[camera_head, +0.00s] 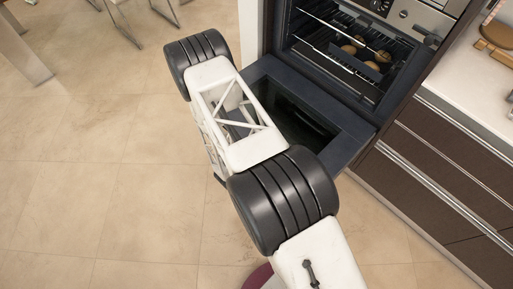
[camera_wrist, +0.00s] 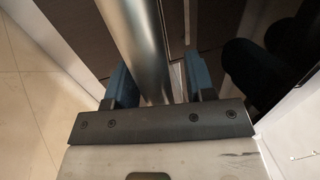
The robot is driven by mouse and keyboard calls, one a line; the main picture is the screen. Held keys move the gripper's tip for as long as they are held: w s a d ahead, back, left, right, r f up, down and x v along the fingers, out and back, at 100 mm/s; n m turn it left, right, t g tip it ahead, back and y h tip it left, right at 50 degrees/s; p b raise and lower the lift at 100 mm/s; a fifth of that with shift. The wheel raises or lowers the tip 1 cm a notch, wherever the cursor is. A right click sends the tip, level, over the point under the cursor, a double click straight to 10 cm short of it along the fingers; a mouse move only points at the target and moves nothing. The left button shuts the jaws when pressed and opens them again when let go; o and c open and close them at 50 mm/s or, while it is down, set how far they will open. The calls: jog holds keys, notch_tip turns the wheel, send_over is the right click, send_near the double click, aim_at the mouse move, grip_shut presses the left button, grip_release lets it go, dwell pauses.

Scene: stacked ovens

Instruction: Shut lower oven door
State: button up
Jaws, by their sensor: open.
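The lower oven door (camera_head: 345,118) is folded down open in the head view, its dark inner face and glass turned up. The oven cavity (camera_head: 345,50) above it is exposed. My arm crosses in front of the door's left part and hides my gripper in that view. In the wrist view my gripper (camera_wrist: 158,78) is open, with one blue finger on each side of a thick silver bar (camera_wrist: 140,40) that looks like a handle. I cannot tell whether either finger touches the bar. A dark glossy surface lies behind it.
Several round buns (camera_head: 370,57) sit on a rack inside the oven. Dark drawers (camera_head: 440,165) with long metal handles stand right of the door under a white counter (camera_head: 470,105). Open tiled floor (camera_head: 90,150) spreads to the left, with chair legs (camera_head: 125,25) at the back.

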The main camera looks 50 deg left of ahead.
grip_shut()
jog(key=shift+r, duration=0.15)
